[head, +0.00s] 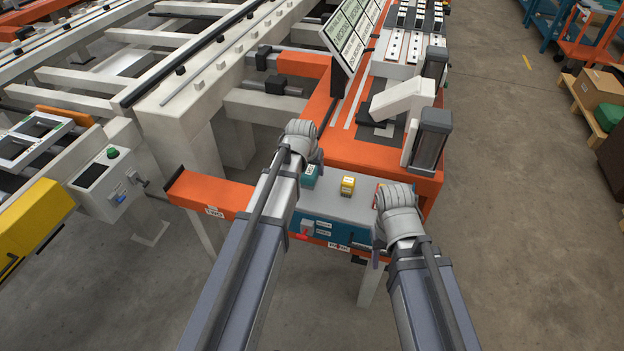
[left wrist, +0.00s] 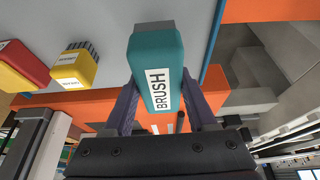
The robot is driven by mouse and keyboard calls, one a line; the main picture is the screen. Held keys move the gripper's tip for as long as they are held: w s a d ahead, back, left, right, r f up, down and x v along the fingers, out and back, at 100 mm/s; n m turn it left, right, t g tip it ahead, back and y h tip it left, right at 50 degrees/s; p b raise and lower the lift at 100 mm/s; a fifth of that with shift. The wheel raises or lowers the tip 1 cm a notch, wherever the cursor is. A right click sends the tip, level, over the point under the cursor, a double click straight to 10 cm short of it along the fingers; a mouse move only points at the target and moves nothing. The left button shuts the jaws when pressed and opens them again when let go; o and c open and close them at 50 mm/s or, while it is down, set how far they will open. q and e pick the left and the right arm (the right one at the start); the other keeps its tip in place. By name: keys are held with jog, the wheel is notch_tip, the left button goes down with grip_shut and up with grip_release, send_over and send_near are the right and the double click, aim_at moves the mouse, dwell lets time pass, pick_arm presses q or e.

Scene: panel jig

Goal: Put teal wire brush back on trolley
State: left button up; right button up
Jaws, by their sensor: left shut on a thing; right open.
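The teal wire brush (left wrist: 156,65) is a teal block labelled "BRUSH" with a grey end, held between the two fingers of my left gripper (left wrist: 160,98). In the head view the brush (head: 310,176) shows just beside my left wrist, at the left part of the grey top (head: 330,204) of a blue cabinet, which I take for the trolley. I cannot tell whether the brush touches that top. My right gripper (head: 398,210) is at the cabinet's right side; its fingers are mostly hidden by the wrist, and it is open.
A yellow labelled block (head: 348,186) stands on the grey top, with a red one (left wrist: 20,65) beside it. An orange frame (head: 215,192) borders the cabinet. A tilted label board (head: 352,35) and a white clamp (head: 404,98) stand behind.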

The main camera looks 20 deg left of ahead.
pick_arm(q)
jog(key=shift+f+b, duration=1.45)
jog(key=shift+f, duration=0.25)
jog(key=shift+f, duration=0.15)
jog(key=o, duration=1.3)
jog(key=p+v, duration=1.1)
jog(key=v, duration=0.1)
jog(key=shift+r, duration=0.25)
jog(key=s+d+m+g, duration=0.1)
jog(key=s+d, duration=0.3)
jog(key=s, duration=0.2)
jog(key=s+d+f+m+g+y, duration=0.1)
jog(key=s+d+g, duration=0.1)
jog(key=s+d, duration=0.3)
jog(key=s+d+m+g, duration=0.1)
jog(key=s+d, duration=0.3)
jog(key=s, duration=0.4)
jog(key=shift+s+d+f+g+y, duration=0.25)
jog(key=shift+f+g+y, duration=0.05)
jog(key=shift+g, duration=0.2)
